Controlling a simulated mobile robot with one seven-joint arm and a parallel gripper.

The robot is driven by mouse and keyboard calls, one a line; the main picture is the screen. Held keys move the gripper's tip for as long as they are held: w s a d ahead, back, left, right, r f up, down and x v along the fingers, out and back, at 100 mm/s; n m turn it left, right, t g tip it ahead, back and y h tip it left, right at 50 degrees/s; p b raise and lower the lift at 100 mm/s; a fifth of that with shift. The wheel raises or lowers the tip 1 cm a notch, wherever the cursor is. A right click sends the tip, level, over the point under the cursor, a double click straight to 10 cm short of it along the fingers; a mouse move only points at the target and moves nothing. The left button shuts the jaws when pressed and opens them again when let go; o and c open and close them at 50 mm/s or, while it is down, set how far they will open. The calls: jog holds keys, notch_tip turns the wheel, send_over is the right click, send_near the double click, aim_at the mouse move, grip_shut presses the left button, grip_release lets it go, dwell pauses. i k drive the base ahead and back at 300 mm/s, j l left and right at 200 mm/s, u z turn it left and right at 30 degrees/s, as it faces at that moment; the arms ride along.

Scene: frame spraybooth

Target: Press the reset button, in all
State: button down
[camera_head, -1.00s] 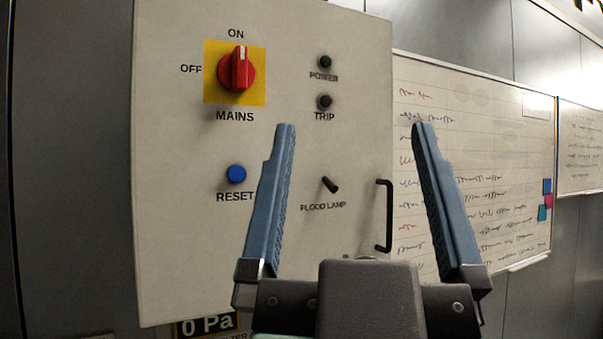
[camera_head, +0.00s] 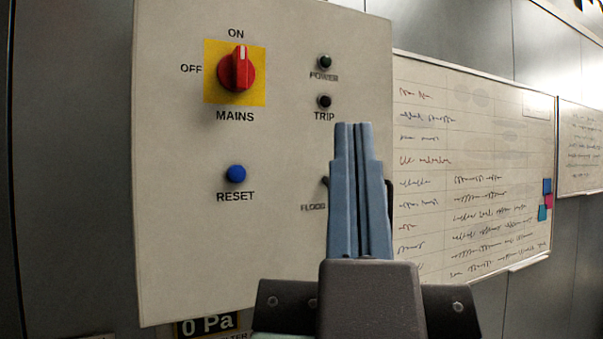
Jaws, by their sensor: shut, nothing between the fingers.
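The blue round RESET button (camera_head: 236,174) is on the left part of the pale control panel (camera_head: 180,260), above its RESET label. My gripper (camera_head: 353,126) is shut and empty, its blue fingers together and pointing up in the picture. It appears to the right of the button, in front of the panel's right part. The fingers hide most of the flood lamp switch and the black handle. I cannot tell how far the fingertips are from the panel.
A red MAINS knob (camera_head: 237,70) on a yellow plate sits above the button, its white mark toward ON. Dark POWER (camera_head: 325,62) and TRIP (camera_head: 324,101) lamps are above my fingertips. A whiteboard (camera_head: 480,180) hangs to the right. The panel around the button is clear.

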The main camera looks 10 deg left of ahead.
aim_at(236, 173)
jog(key=i+j+u, duration=0.2)
jog(key=j+u, duration=0.25)
jog(key=i+j+u, duration=0.25)
jog(key=u, duration=0.25)
